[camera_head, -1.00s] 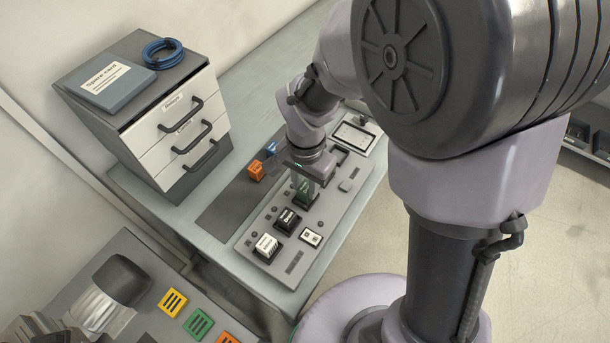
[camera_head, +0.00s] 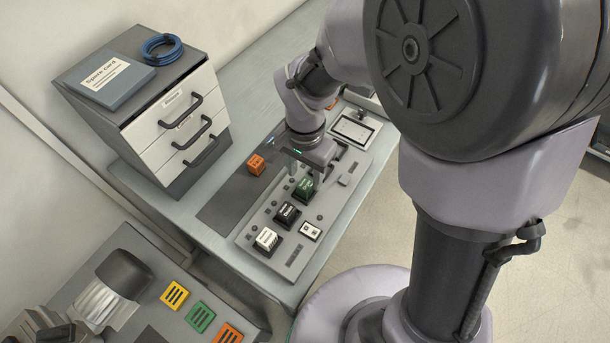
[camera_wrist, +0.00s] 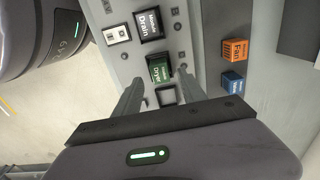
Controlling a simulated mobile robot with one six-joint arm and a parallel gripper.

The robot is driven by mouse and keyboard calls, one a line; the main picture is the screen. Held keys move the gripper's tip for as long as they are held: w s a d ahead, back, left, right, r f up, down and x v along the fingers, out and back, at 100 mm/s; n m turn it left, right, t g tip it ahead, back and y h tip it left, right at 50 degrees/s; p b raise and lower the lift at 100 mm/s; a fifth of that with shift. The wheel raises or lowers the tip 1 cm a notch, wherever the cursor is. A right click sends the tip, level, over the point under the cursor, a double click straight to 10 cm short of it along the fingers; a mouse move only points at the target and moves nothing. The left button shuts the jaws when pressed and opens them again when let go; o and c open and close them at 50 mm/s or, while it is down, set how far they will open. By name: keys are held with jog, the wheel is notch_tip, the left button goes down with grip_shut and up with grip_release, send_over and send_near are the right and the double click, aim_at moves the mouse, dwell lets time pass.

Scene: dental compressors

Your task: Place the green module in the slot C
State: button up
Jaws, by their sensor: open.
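The green module (camera_head: 306,186), labelled Dryer in the wrist view (camera_wrist: 160,70), sits in the row on the grey panel (camera_head: 268,215), beside the black Drain module (camera_head: 287,213). An empty square socket (camera_wrist: 166,95) shows next to the green module in the wrist view. My gripper (camera_head: 308,180) is open and just above the green module. In the wrist view its fingers (camera_wrist: 157,86) are spread on either side, with nothing held.
A white module (camera_head: 266,240) stands at the panel's near end. Orange (camera_wrist: 235,50) and blue (camera_wrist: 232,80) modules stand on the dark mat beside the panel. A drawer cabinet (camera_head: 172,120) stands to the left.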

notch_tip(320, 180, up, 8)
jog(key=p, duration=0.3)
notch_tip(320, 180, up, 5)
jog(key=t, duration=0.1)
send_over(305, 184)
jog(key=s+d, duration=0.2)
jog(key=s+d+r+n+t+y, duration=0.2)
jog(key=s+d+r+n+t, duration=0.1)
jog(key=s+r, duration=0.5)
jog(key=shift+s+d+t, duration=0.75)
jog(key=shift+d+t, duration=0.15)
